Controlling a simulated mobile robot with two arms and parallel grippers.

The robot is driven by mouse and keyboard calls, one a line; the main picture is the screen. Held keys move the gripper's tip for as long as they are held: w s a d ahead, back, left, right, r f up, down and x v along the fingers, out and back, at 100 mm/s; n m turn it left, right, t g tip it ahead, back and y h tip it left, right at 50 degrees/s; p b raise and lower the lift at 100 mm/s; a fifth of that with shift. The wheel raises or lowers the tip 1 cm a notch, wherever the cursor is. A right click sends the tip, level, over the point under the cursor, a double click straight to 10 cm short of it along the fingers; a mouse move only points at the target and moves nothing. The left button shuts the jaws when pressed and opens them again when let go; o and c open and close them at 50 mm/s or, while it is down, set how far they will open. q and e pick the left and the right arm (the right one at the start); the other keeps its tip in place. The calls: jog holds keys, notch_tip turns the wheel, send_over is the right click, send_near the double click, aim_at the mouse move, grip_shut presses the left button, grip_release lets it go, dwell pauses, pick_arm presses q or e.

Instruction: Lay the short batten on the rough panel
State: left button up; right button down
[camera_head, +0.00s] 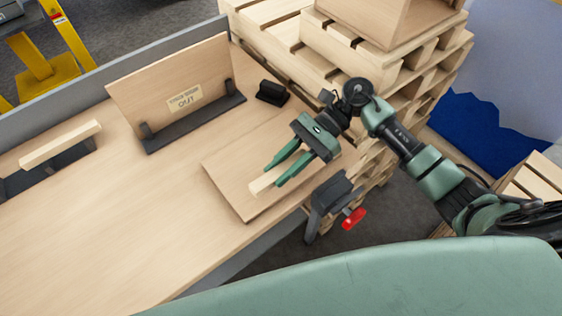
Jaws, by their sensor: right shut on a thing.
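My right gripper (273,177) reaches in from the right and is shut on a short pale batten (258,184). Its free end sticks out past the fingertips; the rest is partly hidden between the green fingers. The batten is over a flat wooden panel (228,175), which lies at the right end of the bench and looks like the rough panel. I cannot tell whether the batten touches the panel. My left gripper is not in view.
Another panel (205,75) with a label reading "OUT" stands in a dark rack (195,125). A longer batten (60,145) rests on dark supports at left. A clamp (330,195) with a red handle is at the bench edge. Pallets (285,45) stand behind. The bench's front left (110,230) is clear.

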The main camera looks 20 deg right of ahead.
jog(key=shift+f, duration=0.6)
jog(key=shift+f+b, duration=1.55)
jog(key=shift+b, duration=0.2)
jog(key=c, duration=1.1)
grip_release()
notch_tip(320, 180, up, 20)
jog(key=b, duration=0.3)
